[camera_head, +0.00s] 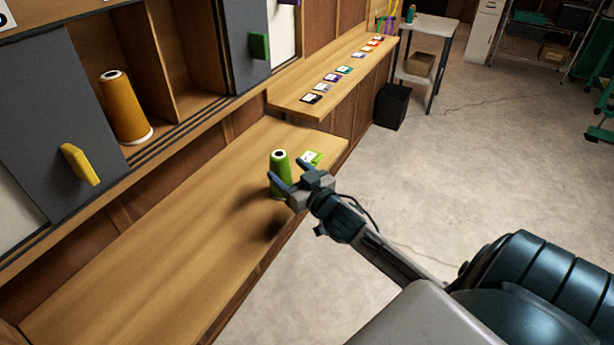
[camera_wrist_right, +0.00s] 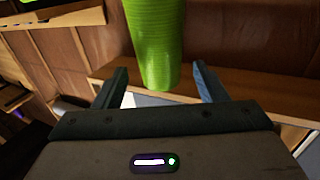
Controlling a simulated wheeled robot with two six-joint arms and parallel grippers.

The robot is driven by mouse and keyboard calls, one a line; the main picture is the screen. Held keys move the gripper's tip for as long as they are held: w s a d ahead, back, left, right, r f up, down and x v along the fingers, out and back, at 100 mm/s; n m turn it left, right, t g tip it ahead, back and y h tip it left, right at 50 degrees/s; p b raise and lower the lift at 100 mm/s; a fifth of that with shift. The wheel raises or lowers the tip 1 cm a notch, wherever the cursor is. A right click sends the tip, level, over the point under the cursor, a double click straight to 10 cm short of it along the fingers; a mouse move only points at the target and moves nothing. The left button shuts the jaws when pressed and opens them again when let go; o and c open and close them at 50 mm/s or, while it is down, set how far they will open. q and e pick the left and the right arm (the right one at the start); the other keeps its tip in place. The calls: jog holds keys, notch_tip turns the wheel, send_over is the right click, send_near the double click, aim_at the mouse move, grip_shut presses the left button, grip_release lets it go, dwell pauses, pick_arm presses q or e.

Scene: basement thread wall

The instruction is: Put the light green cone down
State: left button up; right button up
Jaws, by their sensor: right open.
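The light green cone (camera_head: 279,172) stands upright on the wooden bench (camera_head: 170,245), near its far right end. In the right wrist view the green cone (camera_wrist_right: 153,40) shows large, beyond and between the fingers. My right gripper (camera_head: 289,178) is at the cone's near right side with its fingers apart. The same gripper shows open in the wrist view (camera_wrist_right: 160,85). I cannot tell whether a finger touches the cone. A light green card (camera_head: 311,158) lies on the bench just behind the cone. My left gripper is not in view.
An orange cone (camera_head: 123,107) stands in the wall cabinet, beside a grey door with a yellow handle (camera_head: 80,164). Several coloured cards lie along a higher shelf (camera_head: 290,104). A black bin (camera_head: 391,106) stands on the floor past the bench. The bench's near left part is clear.

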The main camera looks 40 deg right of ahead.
jog(key=s+b, duration=0.2)
jog(key=s, duration=0.8)
jog(key=shift+a, duration=0.1)
jog(key=s+d+f+g+h, duration=0.15)
jog(key=d+f, duration=0.25)
jog(key=f, duration=0.8)
jog(key=s+d+f+g+h, duration=0.1)
jog(key=d+f+g, duration=0.25)
jog(key=f, duration=0.75)
jog(key=s+d+f+g+h, duration=0.15)
jog(key=d+f, duration=0.25)
jog(key=f, duration=0.8)
jog(key=s+a+f+g+y, duration=0.1)
jog(key=s+a+f+g, duration=0.2)
jog(key=s+f, duration=0.75)
jog(key=s+a+f+g+y, duration=0.1)
jog(key=s+a+f+g, duration=0.45)
jog(key=f, duration=0.85)
jog(key=s+a+f+g, duration=0.1)
jog(key=s+a+f, duration=0.2)
jog(key=s, duration=0.5)
jog(key=s+a+f+y, duration=0.1)
jog(key=s+a+f, duration=0.3)
jog(key=s+f, duration=0.2)
jog(key=shift+s+a+f+n+g+y, duration=0.2)
jog(key=shift+s+n+g+y, duration=0.15)
jog(key=shift+s, duration=0.85)
